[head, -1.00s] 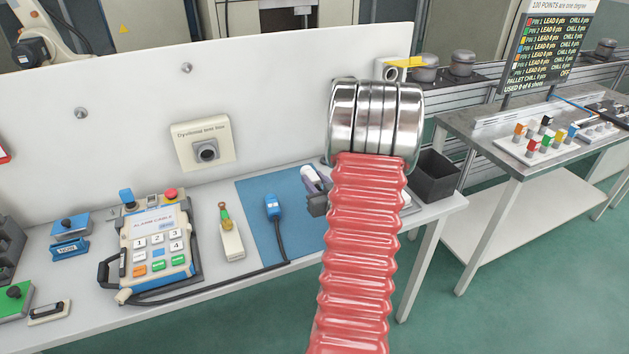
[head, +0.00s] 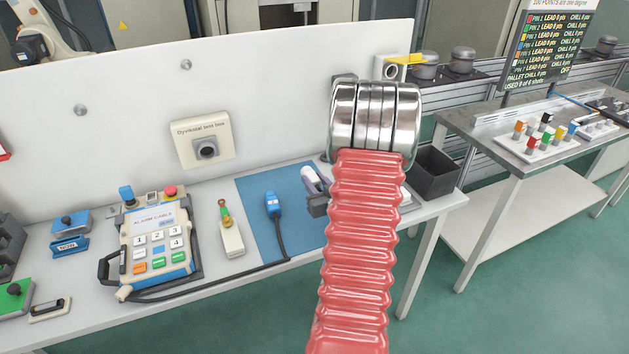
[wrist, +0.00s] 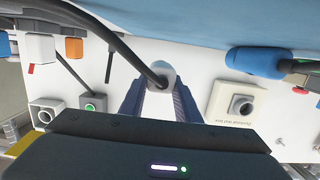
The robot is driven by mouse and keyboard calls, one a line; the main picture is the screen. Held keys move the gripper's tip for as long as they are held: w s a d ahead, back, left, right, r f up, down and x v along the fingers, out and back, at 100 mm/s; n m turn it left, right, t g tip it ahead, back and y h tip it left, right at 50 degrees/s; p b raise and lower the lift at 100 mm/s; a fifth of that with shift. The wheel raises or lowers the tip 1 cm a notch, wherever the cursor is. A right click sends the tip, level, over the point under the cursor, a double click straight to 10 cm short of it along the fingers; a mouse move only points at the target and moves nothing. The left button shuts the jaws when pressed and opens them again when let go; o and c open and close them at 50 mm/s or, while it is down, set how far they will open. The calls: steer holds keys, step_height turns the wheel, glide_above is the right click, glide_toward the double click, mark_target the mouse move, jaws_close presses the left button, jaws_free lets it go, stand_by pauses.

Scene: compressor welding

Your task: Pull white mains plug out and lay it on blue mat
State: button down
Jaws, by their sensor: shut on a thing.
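In the wrist view, my gripper (wrist: 158,92) has its two blue fingers closed on the white mains plug (wrist: 161,73). A black cable leaves the plug and runs up and left. The plug's far end is hidden, so I cannot tell whether it touches anything. The blue mat (head: 252,212) lies on the bench in the head view, left of my arm. In the head view my metal wrist and red hose cover much of the area by the mat's right side. A pale and lilac piece (head: 312,178) with a dark part below shows there, too small to name.
A blue connector (head: 273,205) with a black cable lies on the mat. Left of it are a white handheld tester (head: 231,238) and a keypad unit (head: 156,245). A dark bin (head: 437,172) stands right. A wall panel with a test box (head: 203,142) stands behind.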

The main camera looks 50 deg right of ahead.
steer(key=shift+f, duration=0.15)
steer(key=c, duration=1.3)
jaws_free()
steer(key=shift+o, duration=0.2)
steer(key=v, duration=1.3)
steer(key=shift+s+a+f, duration=0.15)
steer(key=shift+s, duration=0.25)
